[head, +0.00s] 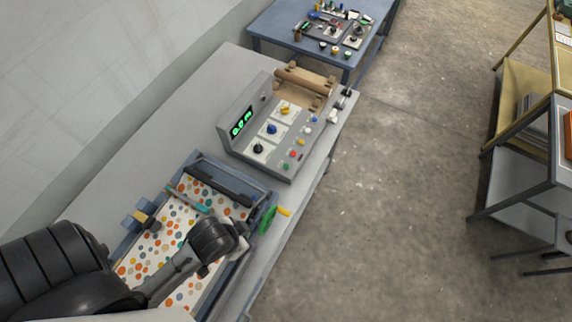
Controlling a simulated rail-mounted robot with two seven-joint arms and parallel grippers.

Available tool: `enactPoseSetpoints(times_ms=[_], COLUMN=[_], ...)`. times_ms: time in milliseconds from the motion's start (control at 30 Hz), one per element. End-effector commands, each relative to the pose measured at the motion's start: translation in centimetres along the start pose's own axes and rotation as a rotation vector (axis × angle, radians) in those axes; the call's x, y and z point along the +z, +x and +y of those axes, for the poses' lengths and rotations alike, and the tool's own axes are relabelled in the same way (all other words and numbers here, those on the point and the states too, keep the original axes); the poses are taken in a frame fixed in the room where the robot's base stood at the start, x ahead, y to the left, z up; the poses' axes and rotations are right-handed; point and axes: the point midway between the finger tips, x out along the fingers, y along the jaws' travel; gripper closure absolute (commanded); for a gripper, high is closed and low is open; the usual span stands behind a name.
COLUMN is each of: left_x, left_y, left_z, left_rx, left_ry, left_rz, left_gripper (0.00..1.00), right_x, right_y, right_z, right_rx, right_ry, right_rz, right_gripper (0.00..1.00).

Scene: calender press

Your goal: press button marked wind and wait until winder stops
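The grey control console (248,156) stands on the long bench, with a green lit display (241,122), several knobs and a group of small coloured buttons, among them a red one (293,153) and a green one (285,167). Their markings are too small to read, so I cannot tell which is marked wind. A brown roller (305,82) lies across the console's far end. My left arm reaches in from the lower left, its dark wrist over the patterned sheet, apart from the console. My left gripper (238,246) is largely hidden at the wrist; its fingers are not clear. My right gripper is out of view.
The patterned sheet (160,250) with coloured dots lies in a blue-framed machine with a green handwheel (266,220) on its right. A blue table (270,25) with small parts stands behind. A shelf rack (520,120) is at the right. The floor between is clear.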

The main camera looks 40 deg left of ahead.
Motion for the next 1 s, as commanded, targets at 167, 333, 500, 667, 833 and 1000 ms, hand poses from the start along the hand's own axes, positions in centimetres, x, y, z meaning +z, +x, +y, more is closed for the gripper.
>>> enactPoseSetpoints(times_ms=[167,333,500,667,833,1000], left_x=[0.24,0.25,0.25,0.25,0.23,0.2], left_y=[0.03,0.03,0.02,0.02,0.02,0.02], left_z=[-0.05,-0.1,-0.09,-0.08,-0.04,0.08], left_rx=[-0.001,-0.003,-0.003,-0.002,-0.001,0.002], left_ry=[0.003,0.005,0.005,0.005,0.003,-0.001], left_rz=[-0.005,-0.006,-0.006,-0.006,-0.005,-0.005], left_gripper=[0.31,0.44,0.6,0.76,0.92,1.0], right_x=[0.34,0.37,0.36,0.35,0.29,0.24], right_y=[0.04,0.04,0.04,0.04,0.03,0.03], right_z=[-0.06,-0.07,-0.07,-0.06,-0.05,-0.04], right_rx=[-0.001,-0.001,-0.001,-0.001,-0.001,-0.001], right_ry=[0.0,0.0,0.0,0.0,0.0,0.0], right_rz=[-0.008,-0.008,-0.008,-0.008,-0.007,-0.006], right_gripper=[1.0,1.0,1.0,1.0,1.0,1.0])
